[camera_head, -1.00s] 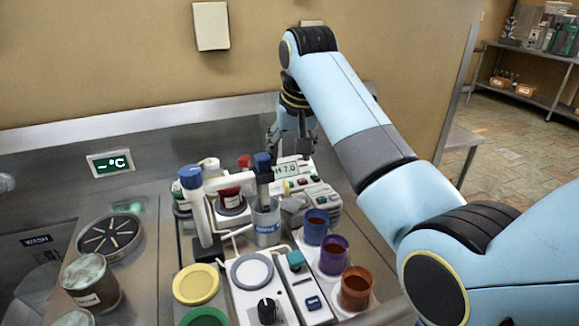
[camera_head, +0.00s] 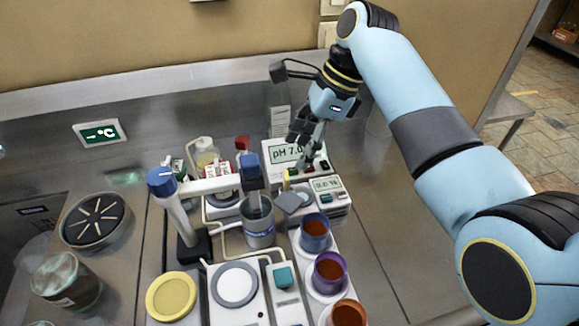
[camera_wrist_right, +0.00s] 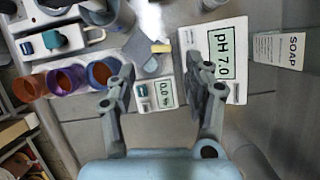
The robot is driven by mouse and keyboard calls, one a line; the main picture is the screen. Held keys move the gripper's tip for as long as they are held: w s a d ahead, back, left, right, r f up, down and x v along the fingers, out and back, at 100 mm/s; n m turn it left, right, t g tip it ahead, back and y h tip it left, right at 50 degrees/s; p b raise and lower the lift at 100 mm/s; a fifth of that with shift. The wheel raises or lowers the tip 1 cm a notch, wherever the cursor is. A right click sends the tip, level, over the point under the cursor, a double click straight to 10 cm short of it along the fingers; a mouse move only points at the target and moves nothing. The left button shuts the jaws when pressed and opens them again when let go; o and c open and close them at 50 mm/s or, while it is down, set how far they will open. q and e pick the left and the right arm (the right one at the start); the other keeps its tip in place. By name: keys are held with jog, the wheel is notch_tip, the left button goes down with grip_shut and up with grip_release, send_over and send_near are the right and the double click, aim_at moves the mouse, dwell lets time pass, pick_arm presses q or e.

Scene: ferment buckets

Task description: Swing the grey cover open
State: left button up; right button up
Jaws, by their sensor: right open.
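The grey cover (camera_head: 291,201) is a small flat flap at the left end of the small white meter (camera_head: 327,190) with a "0.0 %" screen. In the right wrist view the grey cover (camera_wrist_right: 151,65) lies beside this meter (camera_wrist_right: 156,93), near a small yellow piece (camera_wrist_right: 160,47). Whether the cover is shut is hard to tell. My right gripper (camera_head: 304,140) is open and empty above the pH meter, behind the cover. In the wrist view its fingers (camera_wrist_right: 161,85) are spread either side of the small meter. My left gripper is out of view.
The pH meter (camera_head: 284,153) stands just behind the small meter. Cups, blue (camera_head: 315,234), purple (camera_head: 329,271) and orange-brown (camera_head: 348,313), stand in front. A grey beaker (camera_head: 258,222) under a blue-topped arm is to the left. The steel counter (camera_head: 385,235) at right is clear.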

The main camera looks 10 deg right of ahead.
aim_at(287, 174)
jog(key=x, duration=0.5)
jog(key=shift+f, duration=0.25)
jog(key=shift+x, duration=1.4)
jog(key=shift+w, duration=0.1)
jog(key=shift+c, duration=1.4)
jog(key=c, duration=0.5)
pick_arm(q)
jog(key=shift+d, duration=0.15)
pick_arm(e)
grip_shut()
